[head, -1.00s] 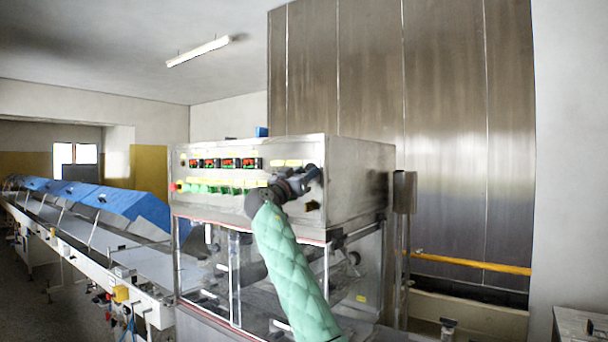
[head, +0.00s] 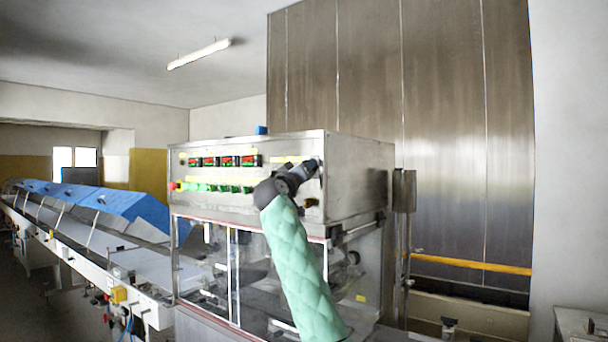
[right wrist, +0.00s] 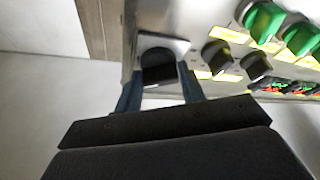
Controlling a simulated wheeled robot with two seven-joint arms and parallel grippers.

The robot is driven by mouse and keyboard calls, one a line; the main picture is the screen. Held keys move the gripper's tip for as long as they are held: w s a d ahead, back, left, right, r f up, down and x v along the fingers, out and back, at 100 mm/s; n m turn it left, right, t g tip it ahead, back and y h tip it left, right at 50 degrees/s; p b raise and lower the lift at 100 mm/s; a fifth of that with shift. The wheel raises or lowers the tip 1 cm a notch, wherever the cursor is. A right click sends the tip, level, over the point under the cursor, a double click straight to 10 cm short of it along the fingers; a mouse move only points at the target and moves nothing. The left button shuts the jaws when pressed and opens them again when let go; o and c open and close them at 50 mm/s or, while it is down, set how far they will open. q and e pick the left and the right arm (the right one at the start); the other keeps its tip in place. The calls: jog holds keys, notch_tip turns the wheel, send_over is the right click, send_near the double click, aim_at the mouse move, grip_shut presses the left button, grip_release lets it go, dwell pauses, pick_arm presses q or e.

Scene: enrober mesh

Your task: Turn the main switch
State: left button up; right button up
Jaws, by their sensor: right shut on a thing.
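The main switch (right wrist: 158,66) is a black knob on a grey square plate, near the panel's edge in the right wrist view. My right gripper (right wrist: 160,90) is shut on it, with one finger on each side of the knob. In the head view my right gripper (head: 316,168) reaches the right end of the control panel (head: 222,200) and hides the switch. My left gripper is not in view.
Two smaller black knobs (right wrist: 217,53) with yellow labels sit beside the switch, close to my right finger. Green buttons (right wrist: 263,22) and red displays lie further along. Below the panel is a clear-windowed enclosure (head: 250,270). A conveyor with blue covers (head: 130,204) stands left.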

pick_arm(q)
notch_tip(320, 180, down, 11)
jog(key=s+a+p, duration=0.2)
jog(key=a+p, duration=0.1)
jog(key=p, duration=0.1)
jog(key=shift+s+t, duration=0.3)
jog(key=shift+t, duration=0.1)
pick_arm(e)
jog(key=shift+s+d+r+n+g+y, duration=0.1)
jog(key=shift+n+g+y, duration=0.55)
jog(key=shift+n, duration=1.8)
jog(key=shift+w+a+r+n+g+y, duration=0.15)
jog(key=shift+n+y, duration=0.95)
jog(key=shift+n, duration=1.3)
jog(key=shift+s+d+r+n+g+y, duration=0.15)
jog(key=shift+n+g+y, duration=0.5)
jog(key=shift+n, duration=1.8)
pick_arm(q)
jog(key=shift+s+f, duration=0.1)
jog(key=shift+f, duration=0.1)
pick_arm(e)
jog(key=shift+f+t, duration=0.15)
jog(key=shift+t, duration=0.1)
jog(key=o, duration=0.9)
jog(key=shift+o, duration=0.2)
